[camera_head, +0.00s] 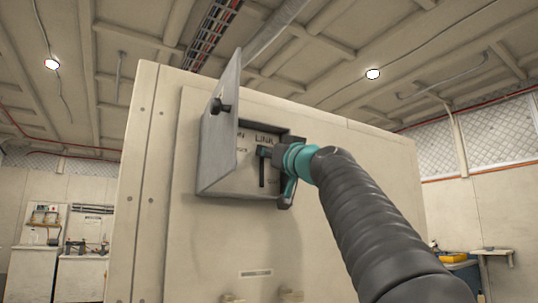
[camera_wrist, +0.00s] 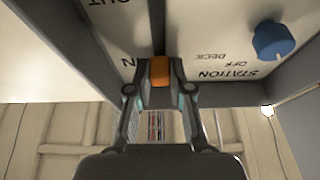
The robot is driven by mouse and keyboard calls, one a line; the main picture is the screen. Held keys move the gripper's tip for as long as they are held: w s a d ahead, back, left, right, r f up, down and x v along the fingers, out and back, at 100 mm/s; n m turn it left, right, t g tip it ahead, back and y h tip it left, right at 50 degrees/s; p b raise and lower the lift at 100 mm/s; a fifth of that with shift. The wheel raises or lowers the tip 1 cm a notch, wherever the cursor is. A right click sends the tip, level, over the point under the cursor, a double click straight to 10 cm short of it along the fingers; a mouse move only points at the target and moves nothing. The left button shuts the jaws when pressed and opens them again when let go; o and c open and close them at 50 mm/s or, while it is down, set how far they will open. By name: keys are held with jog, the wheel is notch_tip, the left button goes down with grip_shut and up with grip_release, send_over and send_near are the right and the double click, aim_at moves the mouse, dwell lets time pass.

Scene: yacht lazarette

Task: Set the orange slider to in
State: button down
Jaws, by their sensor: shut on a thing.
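The orange slider (camera_wrist: 160,70) shows in the wrist view between my fingertips, at the near edge of the pale panel. My gripper (camera_wrist: 159,84) is shut on it. In the head view my gripper (camera_head: 270,153) reaches into the open box from the right, and I cannot make out the slider there. An upside-down letter N shows just beside the slider, perhaps part of "IN". Upside-down "OUT" lettering (camera_wrist: 110,3) lies farther into the panel. My fingers hide part of the lettering and the slider's track.
A blue knob (camera_wrist: 272,40) stands on the same panel, near "STATION", "OFF" and "DECK" labels. The box's grey door (camera_head: 219,130) stands open on the left. Grey side walls enclose the panel closely. A dark vertical slot (camera_head: 262,172) shows inside the box.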

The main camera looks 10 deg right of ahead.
jog(key=shift+s+r, duration=0.1)
jog(key=shift+r, duration=0.2)
jog(key=c, duration=1.5)
grip_release()
jog(key=o, duration=0.5)
jog(key=shift+c, duration=0.2)
jog(key=shift+f, duration=0.1)
jog(key=v, duration=1.2)
